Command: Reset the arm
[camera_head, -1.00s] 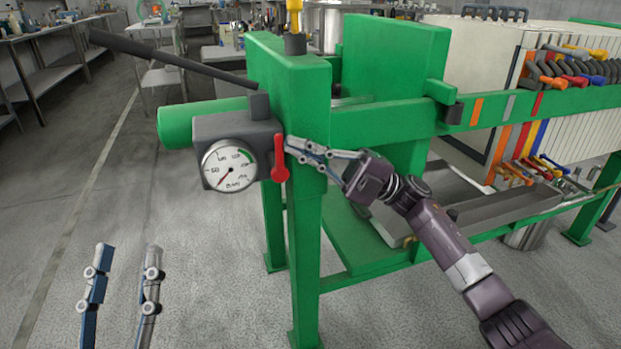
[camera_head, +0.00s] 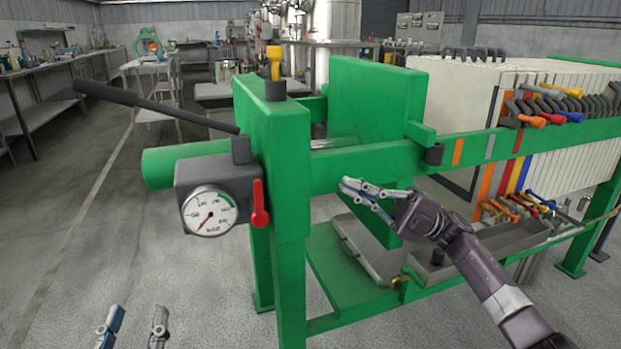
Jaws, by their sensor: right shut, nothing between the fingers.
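My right gripper (camera_head: 360,189) is shut and empty. It hangs in front of the green frame (camera_head: 279,170), to the right of the front post and just below the upper rail, apart from the red lever (camera_head: 259,204). The red lever hangs down beside the pressure gauge (camera_head: 209,211) on a grey block. My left gripper (camera_head: 134,322) shows only its fingertips at the bottom left edge. Its two fingers are spread apart with nothing between them. The rest of the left arm is out of view.
A long dark handle (camera_head: 150,106) reaches left from the grey block. A green cylinder (camera_head: 160,168) sticks out behind the gauge. A grey tray (camera_head: 505,240) lies under the white plates (camera_head: 575,150). Floor at the left is clear.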

